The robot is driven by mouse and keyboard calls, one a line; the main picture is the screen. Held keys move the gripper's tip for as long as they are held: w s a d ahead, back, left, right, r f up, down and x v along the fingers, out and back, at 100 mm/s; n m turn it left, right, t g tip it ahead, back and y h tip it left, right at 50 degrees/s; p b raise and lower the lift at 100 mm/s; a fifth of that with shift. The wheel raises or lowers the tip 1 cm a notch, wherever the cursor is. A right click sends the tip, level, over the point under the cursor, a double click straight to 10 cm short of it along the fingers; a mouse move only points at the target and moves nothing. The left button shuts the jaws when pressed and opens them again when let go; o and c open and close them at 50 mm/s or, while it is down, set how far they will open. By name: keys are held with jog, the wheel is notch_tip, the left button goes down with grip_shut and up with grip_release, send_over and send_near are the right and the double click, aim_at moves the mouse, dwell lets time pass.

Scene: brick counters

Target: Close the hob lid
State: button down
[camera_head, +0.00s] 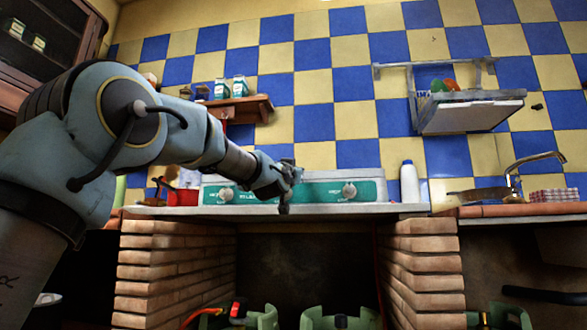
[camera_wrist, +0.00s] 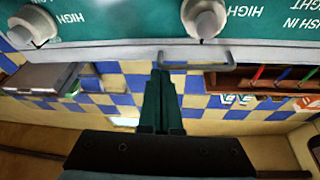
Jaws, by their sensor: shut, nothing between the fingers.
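The hob (camera_head: 325,192) has a teal front panel with grey knobs and stands on the counter. In the wrist view its panel (camera_wrist: 120,22) is upside down along the top. A grey edge with a bar handle (camera_wrist: 195,65) runs along the hob's top; I take this as the lid's front edge. No raised lid stands against the tiles in the head view. My gripper (camera_head: 292,172) is in front of the hob's middle. In the wrist view its fingers (camera_wrist: 160,75) are shut and empty, tips close to the handle's left end. I cannot tell whether they touch it.
A white bottle (camera_head: 409,184) stands right of the hob, a red pot (camera_head: 183,196) left of it. A wall shelf (camera_head: 236,108) and a dish rack (camera_head: 468,112) hang above. The tap (camera_head: 530,165) is far right.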

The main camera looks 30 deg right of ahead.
jog(key=shift+w+d+f, duration=0.1)
jog(key=shift+w+f, duration=0.15)
jog(key=shift+f, duration=0.45)
jog(key=shift+w+d+f, duration=0.1)
jog(key=shift+w+f, duration=0.1)
jog(key=shift+f, duration=0.45)
jog(key=shift+s+a, duration=0.3)
jog(key=shift+a, duration=0.15)
jog(key=s+a+p, duration=0.2)
jog(key=s+a, duration=0.5)
jog(key=w+a+f+n+g+y+p, duration=0.25)
jog(key=w+a+f+y, duration=0.25)
jog(key=a+f, duration=0.7)
jog(key=w+a+f+n+g+y+p, duration=0.2)
jog(key=w+a+f+n+y+p, duration=0.3)
jog(key=a+f, duration=0.7)
jog(key=s+a+f+g+y+p, duration=0.35)
jog(key=s+a+f, duration=0.35)
jog(key=a+f, duration=0.4)
jog(key=s+a+f+n+g+y+p, duration=0.3)
jog(key=s+a+g, duration=0.2)
jog(key=s+a, duration=0.7)
notch_tip(320, 180, up, 37)
jog(key=d+p, duration=0.1)
jog(key=p, duration=3.5)
jog(key=shift+d, duration=0.15)
jog(key=shift+f, duration=0.1)
